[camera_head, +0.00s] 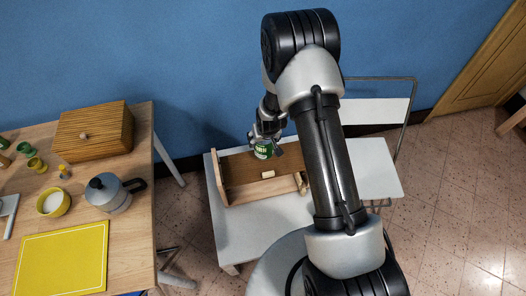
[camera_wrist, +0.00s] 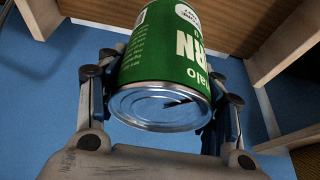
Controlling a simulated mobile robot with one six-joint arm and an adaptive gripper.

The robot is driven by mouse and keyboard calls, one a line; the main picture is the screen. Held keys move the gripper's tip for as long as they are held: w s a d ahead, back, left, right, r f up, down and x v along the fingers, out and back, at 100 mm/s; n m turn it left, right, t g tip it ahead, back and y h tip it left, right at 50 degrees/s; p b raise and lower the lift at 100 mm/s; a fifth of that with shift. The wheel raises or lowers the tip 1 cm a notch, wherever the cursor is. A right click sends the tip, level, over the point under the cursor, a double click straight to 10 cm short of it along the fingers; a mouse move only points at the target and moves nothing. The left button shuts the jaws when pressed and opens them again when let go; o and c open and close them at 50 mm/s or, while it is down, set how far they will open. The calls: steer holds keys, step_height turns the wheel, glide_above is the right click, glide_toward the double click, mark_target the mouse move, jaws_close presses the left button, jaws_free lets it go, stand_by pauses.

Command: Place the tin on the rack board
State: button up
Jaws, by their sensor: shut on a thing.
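A green tin (camera_head: 263,150) with white lettering is between the fingers of my gripper (camera_head: 267,140), over the back part of the wooden rack. In the wrist view the tin (camera_wrist: 163,60) fills the upper middle, its silver end facing the camera, with a dark finger of my gripper (camera_wrist: 160,98) on each side. My gripper is shut on it. The brown rack board (camera_head: 239,168) lies below and around the tin in the head view. I cannot tell whether the tin touches the board.
The rack stands on a white table (camera_head: 226,238). A small pale block (camera_head: 268,174) is at the rack's front. On the left, a wooden table holds a wooden box (camera_head: 95,135), a moka pot (camera_head: 112,194), a yellow bowl (camera_head: 53,203) and a yellow mat (camera_head: 62,260).

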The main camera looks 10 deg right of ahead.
steer(key=shift+w+f+b, duration=0.1)
steer(key=shift+f+b, duration=0.7)
steer(key=shift+f, duration=2.4)
steer(key=shift+f, duration=0.15)
steer(key=o, duration=1.4)
